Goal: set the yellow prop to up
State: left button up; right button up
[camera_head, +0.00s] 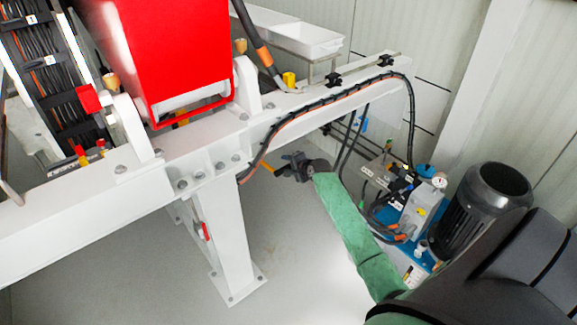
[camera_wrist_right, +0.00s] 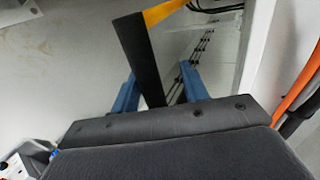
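A bar with a yellow part and a black end, which looks like the yellow prop (camera_wrist_right: 165,12), reaches down between the fingers in the right wrist view. In the head view, only a small yellow piece of the prop (camera_head: 267,166) shows, just left of my right gripper (camera_head: 285,170), below the white beam. In the right wrist view, the blue fingers of my right gripper (camera_wrist_right: 160,82) are apart. The black end lies between them, nearer the left finger, with a gap to the right finger. Its lowest end is hidden by the gripper body. My left gripper is not in view.
A white steel beam (camera_head: 70,215) with a leg (camera_head: 225,245) runs above and left of my right gripper. Cables (camera_head: 320,104) run along its right part. A hydraulic unit with a black motor (camera_head: 487,205) stands at right. The grey floor around the leg is clear.

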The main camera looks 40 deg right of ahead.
jog(key=shift+f, duration=0.15)
jog(key=shift+s, duration=0.55)
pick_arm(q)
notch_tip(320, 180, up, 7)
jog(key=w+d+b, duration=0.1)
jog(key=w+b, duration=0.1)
pick_arm(e)
jog(key=v, duration=0.7)
jog(key=shift+r, duration=0.2)
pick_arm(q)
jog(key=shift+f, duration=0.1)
pick_arm(e)
jog(key=shift+w, duration=0.15)
